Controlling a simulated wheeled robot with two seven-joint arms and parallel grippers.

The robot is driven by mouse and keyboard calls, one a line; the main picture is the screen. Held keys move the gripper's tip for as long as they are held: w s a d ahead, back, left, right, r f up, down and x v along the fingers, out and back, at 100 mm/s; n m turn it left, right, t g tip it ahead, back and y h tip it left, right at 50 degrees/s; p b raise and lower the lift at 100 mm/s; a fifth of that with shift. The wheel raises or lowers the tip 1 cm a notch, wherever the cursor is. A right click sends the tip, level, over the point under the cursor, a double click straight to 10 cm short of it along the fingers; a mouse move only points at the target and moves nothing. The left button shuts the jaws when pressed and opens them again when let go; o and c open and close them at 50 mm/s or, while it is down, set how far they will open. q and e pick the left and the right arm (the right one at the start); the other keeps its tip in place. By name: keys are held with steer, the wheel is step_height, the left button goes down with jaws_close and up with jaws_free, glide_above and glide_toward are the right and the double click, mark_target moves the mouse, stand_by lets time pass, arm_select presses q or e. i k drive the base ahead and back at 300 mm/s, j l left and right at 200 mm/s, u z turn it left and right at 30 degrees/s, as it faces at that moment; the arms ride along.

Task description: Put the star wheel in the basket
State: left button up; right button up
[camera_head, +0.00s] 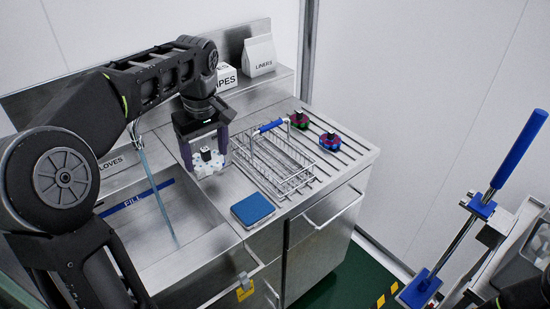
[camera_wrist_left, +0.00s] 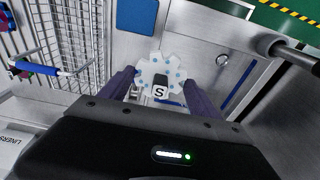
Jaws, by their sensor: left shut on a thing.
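The star wheel (camera_head: 209,162) is a pale, toothed disc with blue dots and a dark block on top marked S. In the left wrist view the star wheel (camera_wrist_left: 160,72) shows between the purple fingers of my left gripper (camera_wrist_left: 160,88). The wire basket (camera_head: 280,165) with a blue-gripped handle stands on the ribbed drainboard. It looks empty. In the left wrist view part of the basket (camera_wrist_left: 85,25) shows at the upper left. My right gripper is not in view.
A blue pad (camera_head: 252,209) lies on the counter in front of the basket. Two coloured knob-like parts (camera_head: 330,140) stand behind it.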

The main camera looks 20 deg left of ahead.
mark_target(259, 152)
steer(key=i, duration=0.9)
